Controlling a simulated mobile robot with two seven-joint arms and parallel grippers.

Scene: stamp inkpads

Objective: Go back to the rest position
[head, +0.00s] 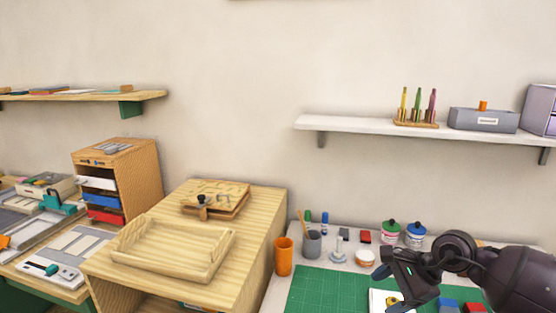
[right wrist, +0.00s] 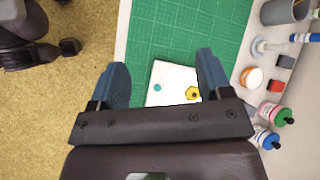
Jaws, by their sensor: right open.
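My right gripper (head: 384,270) is at the lower right of the head view, above the green cutting mat (head: 330,288). In the right wrist view my right gripper (right wrist: 162,66) has its two blue fingers wide apart with nothing between them. A white card (right wrist: 170,80) lies on the mat below, with a teal dot and a yellow hexagonal mark. The card (head: 378,302) is partly hidden by the gripper in the head view.
An orange cup (head: 283,257), a grey pen cup (head: 312,244) and ink bottles (head: 390,230) stand along the mat's back edge. A wooden tray (head: 172,262) sits on the wooden cabinet at left. A white shelf (head: 350,125) hangs above. Much of the mat's left side is clear.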

